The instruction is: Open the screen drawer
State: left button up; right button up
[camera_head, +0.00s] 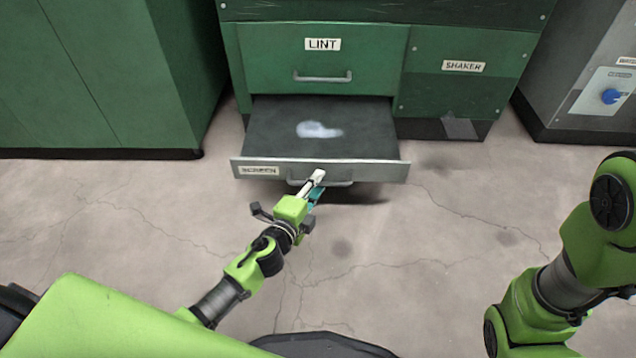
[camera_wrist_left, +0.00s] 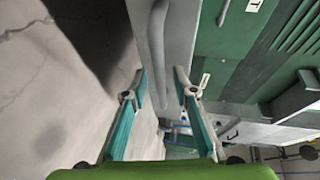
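The screen drawer (camera_head: 375,172), labelled SCREEN, is pulled well out of the green cabinet. Its dark mesh (camera_head: 270,127) is exposed, with a pale fluffy patch (camera_head: 318,130) on it. The drawer has a grey bar handle (camera_head: 338,184) on its front. My left gripper (camera_head: 317,178) is at this handle. In the left wrist view the handle (camera_wrist_left: 158,45) runs between the two fingertips (camera_wrist_left: 160,80), which stand apart with gaps beside it. The fingers hide part of the handle in the head view. My right arm shows at the right edge; its gripper is out of view.
Above is the shut LINT drawer (camera_head: 375,50); to its right is the SHAKER panel (camera_head: 450,90). A green cabinet (camera_head: 130,70) stands left, and a grey unit with a blue knob (camera_head: 611,96) stands right. The concrete floor (camera_head: 420,260) before the drawer is clear.

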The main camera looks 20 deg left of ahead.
pick_arm(q)
jog(key=v, duration=0.6)
jog(key=shift+s, duration=0.3)
